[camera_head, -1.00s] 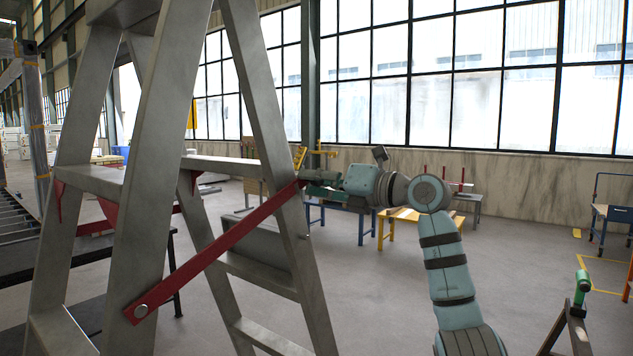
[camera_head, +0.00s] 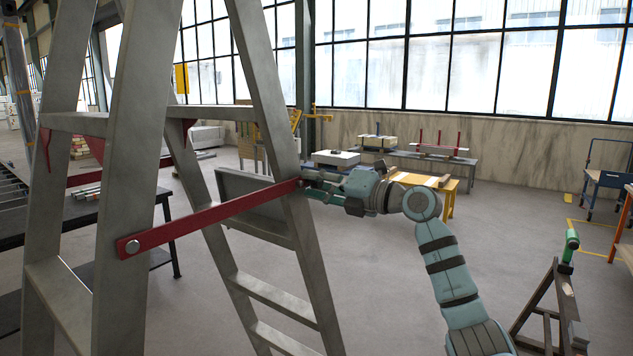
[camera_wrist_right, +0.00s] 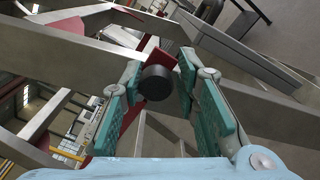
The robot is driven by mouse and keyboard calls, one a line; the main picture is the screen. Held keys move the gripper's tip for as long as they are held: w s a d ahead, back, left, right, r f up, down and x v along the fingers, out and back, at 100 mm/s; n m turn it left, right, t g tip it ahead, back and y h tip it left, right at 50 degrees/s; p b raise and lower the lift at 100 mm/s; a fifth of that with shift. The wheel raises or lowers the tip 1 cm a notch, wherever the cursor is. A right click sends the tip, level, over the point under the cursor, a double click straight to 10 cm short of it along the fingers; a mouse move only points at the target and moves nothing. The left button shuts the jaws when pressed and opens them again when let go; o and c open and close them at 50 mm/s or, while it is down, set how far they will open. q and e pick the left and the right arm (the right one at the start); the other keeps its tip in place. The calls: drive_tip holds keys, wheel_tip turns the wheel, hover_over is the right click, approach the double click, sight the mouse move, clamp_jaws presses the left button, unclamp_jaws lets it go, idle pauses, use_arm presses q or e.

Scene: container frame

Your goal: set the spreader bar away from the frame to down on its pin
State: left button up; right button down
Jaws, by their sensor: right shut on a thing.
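The red spreader bar (camera_head: 210,217) crosses the grey ladder-like frame (camera_head: 275,110). Its left end is on a round bolt (camera_head: 132,246) on the near left leg, and it slopes up gently to the right leg. My right gripper (camera_head: 312,187) is at its right end, by the outer side of that leg. In the right wrist view, a black round grip (camera_wrist_right: 156,83) at the end of the red bar sits between the finger pads of my right gripper (camera_wrist_right: 158,98). The pin cannot be made out; the bar end and gripper cover that spot. My left gripper is out of view.
A dark table (camera_head: 85,215) stands behind the frame at left. A yellow bench (camera_head: 440,190) and a grey bench (camera_head: 470,165) stand behind my right arm. A wooden stand with a green-topped part (camera_head: 571,240) is at right. Open floor lies between.

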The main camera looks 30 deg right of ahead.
drive_tip(key=c, duration=1.5)
unclamp_jaws()
drive_tip(key=shift+f, duration=0.3)
drive_tip(key=shift+o, duration=0.8)
drive_tip(key=shift+r, duration=0.1)
drive_tip(key=shift+s, duration=0.15)
drive_tip(key=v, duration=0.7)
drive_tip(key=shift+s+d, duration=0.15)
